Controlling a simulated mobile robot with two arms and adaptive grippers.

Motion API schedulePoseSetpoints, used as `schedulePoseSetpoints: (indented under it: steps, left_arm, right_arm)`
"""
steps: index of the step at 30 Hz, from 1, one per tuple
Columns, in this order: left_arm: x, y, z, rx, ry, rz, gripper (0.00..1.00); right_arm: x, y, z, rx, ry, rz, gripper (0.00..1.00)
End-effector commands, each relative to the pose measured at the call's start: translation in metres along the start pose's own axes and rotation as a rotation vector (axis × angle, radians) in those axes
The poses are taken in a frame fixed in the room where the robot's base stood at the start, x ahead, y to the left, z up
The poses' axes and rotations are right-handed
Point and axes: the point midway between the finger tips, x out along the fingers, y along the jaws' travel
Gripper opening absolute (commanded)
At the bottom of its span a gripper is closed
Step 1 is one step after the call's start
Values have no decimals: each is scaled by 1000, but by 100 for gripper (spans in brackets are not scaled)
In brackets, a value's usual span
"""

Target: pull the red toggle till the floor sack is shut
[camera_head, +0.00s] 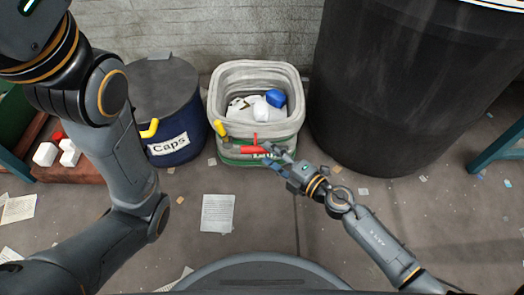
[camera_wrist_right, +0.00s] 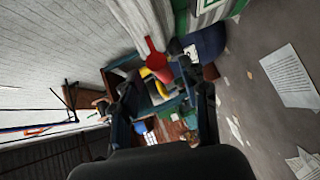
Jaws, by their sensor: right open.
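The floor sack (camera_head: 225,92) is pale grey with a green band and stands upright. Its mouth is wide open, with white pieces and a blue piece inside. The red toggle (camera_head: 252,149) sticks out from the front of the sack, below the rim. My right gripper (camera_head: 268,155) is open at the toggle's right end. In the right wrist view the red toggle (camera_wrist_right: 157,63) shows ahead, near the space between my fingers (camera_wrist_right: 158,92); I cannot tell whether they touch it. My left gripper is out of view; only its arm shows.
A blue bin labelled Caps (camera_head: 172,148) with a dark lid stands left of the sack. A large black drum (camera_head: 400,100) stands close on the right. A yellow handle (camera_head: 220,128) is at the sack's left front. Paper (camera_head: 217,212) and scraps lie on otherwise open floor.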

Motion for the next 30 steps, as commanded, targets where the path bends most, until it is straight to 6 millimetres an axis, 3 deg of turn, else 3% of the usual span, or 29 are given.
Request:
schedulePoseSetpoints:
  steps: [6, 18, 25, 30]
  left_arm:
    - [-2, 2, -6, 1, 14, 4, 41]
    - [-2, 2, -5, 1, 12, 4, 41]
    - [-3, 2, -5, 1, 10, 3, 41]
    - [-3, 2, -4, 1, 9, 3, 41]
  right_arm:
    - [30, -1, 0, -1, 0, 1, 45]
    - [37, 0, 0, 0, 0, 0, 45]
    - [37, 0, 0, 0, 0, 0, 0]
    - [37, 0, 0, 0, 0, -1, 0]
